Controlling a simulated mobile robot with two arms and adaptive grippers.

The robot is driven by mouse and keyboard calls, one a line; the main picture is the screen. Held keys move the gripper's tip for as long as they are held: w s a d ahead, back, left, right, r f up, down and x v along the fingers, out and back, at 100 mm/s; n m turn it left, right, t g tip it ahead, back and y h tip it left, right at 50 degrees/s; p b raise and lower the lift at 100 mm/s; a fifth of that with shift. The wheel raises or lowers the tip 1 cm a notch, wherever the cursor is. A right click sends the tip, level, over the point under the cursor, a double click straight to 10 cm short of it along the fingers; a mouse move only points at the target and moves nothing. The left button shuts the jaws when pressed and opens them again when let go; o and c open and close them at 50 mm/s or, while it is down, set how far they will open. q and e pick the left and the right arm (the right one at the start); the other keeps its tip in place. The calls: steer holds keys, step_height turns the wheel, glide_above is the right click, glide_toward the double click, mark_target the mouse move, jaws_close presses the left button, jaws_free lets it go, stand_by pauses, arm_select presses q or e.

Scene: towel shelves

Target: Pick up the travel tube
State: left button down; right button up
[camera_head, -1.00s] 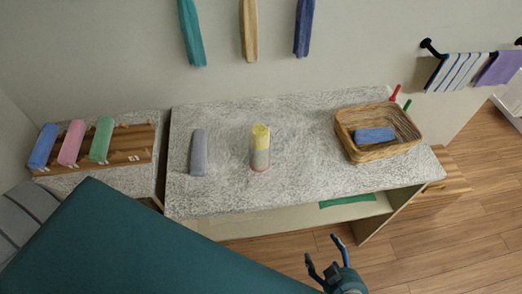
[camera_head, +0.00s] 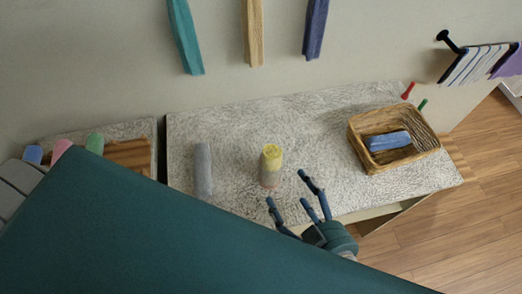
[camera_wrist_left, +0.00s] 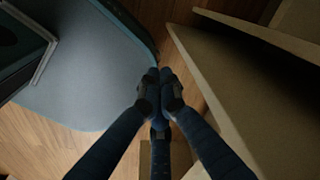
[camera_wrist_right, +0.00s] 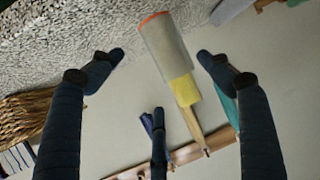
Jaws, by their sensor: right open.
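The travel tube, taken to be the upright grey cylinder with a yellow top (camera_head: 271,165), stands on the pale speckled counter (camera_head: 230,122). In the right wrist view the tube (camera_wrist_right: 165,48) appears between the spread fingers, with an orange rim at its base. My right gripper (camera_head: 288,188) is open and empty, in front of and slightly right of the tube in the head view. Whether a finger touches it cannot be told. My left gripper (camera_wrist_left: 158,76) shows only in its wrist view, fingertips together and empty, near the floor and a shelf unit.
A grey rolled towel (camera_head: 203,168) lies left of the tube. A wicker basket (camera_head: 362,150) holding a blue towel (camera_head: 388,140) stands at the right. Teal, tan and dark blue towels hang on the wall above. Counter around the tube is clear.

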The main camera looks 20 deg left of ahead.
mark_target(280, 174)
steer(key=x, duration=0.2)
steer(key=p+x, duration=0.1)
steer(key=x, duration=0.1)
steer(key=shift+w+a+r, duration=0.15)
steer(key=shift+w+r, duration=0.05)
steer(key=shift+r, duration=0.05)
steer(key=shift+w+a+f, duration=0.3)
steer(key=shift+w+a, duration=0.1)
steer(key=shift+a, duration=0.05)
steer(key=p+x, duration=0.2)
steer(key=x, duration=0.2)
steer(key=shift+w+a+f, duration=0.15)
steer(key=shift+a, duration=0.15)
steer(key=shift+w+a+f, duration=0.15)
steer(key=shift+w+a, duration=0.05)
arm_select(q)
steer(key=r, duration=0.2)
steer(key=s+r, duration=0.1)
steer(key=shift+d, duration=0.25)
steer(key=shift+s, duration=0.1)
arm_select(e)
steer(key=shift+c, duration=0.5)
steer(key=c, duration=0.7)
